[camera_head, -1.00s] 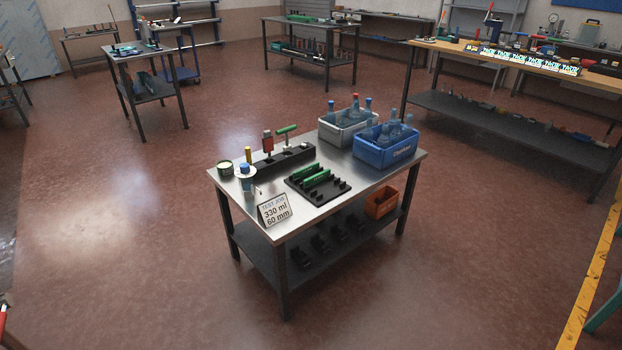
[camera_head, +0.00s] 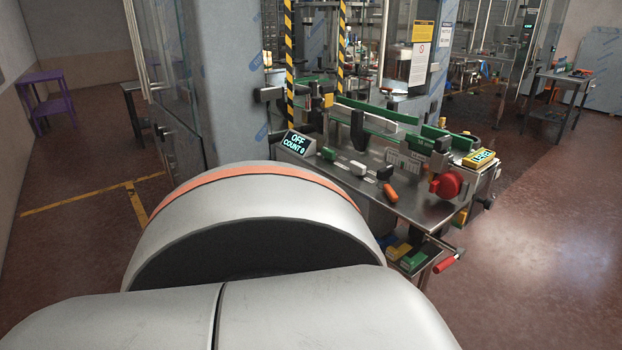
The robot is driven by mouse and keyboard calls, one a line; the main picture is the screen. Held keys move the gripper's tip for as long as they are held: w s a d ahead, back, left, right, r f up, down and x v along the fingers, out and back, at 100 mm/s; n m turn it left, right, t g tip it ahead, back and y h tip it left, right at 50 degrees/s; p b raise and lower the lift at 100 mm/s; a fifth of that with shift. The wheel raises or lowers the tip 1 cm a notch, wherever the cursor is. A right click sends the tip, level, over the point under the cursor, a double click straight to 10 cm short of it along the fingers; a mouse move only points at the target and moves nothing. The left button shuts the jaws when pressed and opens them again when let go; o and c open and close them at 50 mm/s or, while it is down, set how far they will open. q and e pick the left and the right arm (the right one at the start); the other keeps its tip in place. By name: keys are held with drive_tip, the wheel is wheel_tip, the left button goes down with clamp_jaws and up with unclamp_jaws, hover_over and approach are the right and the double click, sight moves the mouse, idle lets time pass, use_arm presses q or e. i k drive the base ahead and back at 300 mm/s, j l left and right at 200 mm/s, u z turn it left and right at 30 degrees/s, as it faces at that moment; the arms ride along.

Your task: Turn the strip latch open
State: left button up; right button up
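The filler machine (camera_head: 225,75) stands in the middle, partly wrapped in clear film with blue print. A conveyor section with green guide rails (camera_head: 375,113) sticks out from it to the right. I cannot make out which part is the strip latch. On the conveyor's metal deck (camera_head: 415,208) are a red round knob (camera_head: 447,184), an orange handle (camera_head: 390,192) and small green, white and black blocks. A red-tipped lever (camera_head: 446,263) juts out below the deck's front. Neither of my grippers is in view. My large grey arm link with an orange stripe hides the lower middle.
A display (camera_head: 296,143) reads "OFF COUNT 0". Yellow-and-black striped posts (camera_head: 289,50) stand at the machine. A purple table (camera_head: 46,98) is at the far left, a grey table (camera_head: 558,98) at the back right. The floor at the right (camera_head: 550,260) is clear.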

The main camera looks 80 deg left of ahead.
sight(442, 144)
drive_tip(key=u, duration=2.35)
